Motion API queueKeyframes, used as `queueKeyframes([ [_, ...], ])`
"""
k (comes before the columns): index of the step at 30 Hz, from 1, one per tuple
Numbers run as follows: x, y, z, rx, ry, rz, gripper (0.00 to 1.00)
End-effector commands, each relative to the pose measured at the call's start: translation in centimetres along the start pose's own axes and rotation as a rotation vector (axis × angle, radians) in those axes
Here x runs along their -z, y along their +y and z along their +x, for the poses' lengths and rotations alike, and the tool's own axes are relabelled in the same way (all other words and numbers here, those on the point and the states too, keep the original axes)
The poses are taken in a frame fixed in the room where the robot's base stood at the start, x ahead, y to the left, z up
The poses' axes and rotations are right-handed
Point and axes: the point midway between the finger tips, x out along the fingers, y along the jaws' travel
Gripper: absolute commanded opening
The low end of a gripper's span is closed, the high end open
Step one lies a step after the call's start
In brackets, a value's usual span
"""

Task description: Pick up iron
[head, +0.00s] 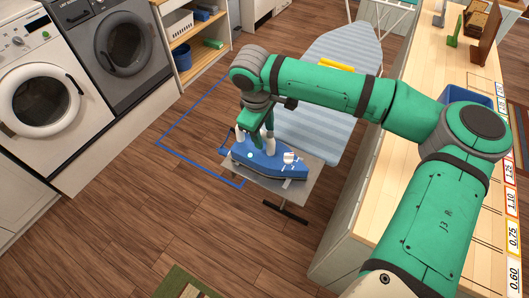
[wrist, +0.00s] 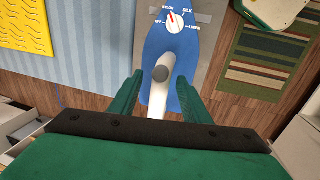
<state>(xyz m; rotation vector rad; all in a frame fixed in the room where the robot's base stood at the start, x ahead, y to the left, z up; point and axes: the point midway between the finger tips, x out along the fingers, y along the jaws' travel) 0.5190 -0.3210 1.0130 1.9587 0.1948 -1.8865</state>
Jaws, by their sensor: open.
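The blue iron (head: 268,168) rests on a grey metal plate (head: 307,182) at the end of the ironing board in the head view. In the wrist view the iron (wrist: 186,50) shows its dial and its white handle (wrist: 159,100). My gripper (head: 257,141) is directly over the iron. In the wrist view its two green fingers (wrist: 153,90) are open, one on each side of the white handle, with gaps visible beside it. Whether the fingertips reach below the handle's top cannot be told. My wrist hides part of the iron in the head view.
The striped ironing board (head: 330,70) bears a yellow cloth (head: 337,64). A long wooden counter (head: 345,240) runs along the right. Washing machines (head: 45,95) and a shelf (head: 185,60) stand at left. A green striped rug (head: 185,284) lies in front. Wooden floor at left is clear.

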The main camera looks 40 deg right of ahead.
Motion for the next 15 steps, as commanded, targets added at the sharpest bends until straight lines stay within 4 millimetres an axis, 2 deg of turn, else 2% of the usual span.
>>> queueKeyframes([
  [4, 0.02, -0.04, 1.19, 0.0, 0.0, -0.001, 0.43],
  [11, -0.1, 0.06, 1.36, -0.001, 0.001, 0.002, 0.43],
  [13, -0.11, 0.06, 1.36, 0.0, 0.001, 0.003, 0.31],
  [15, -0.1, 0.05, 1.35, 0.0, 0.001, 0.003, 0.15],
])
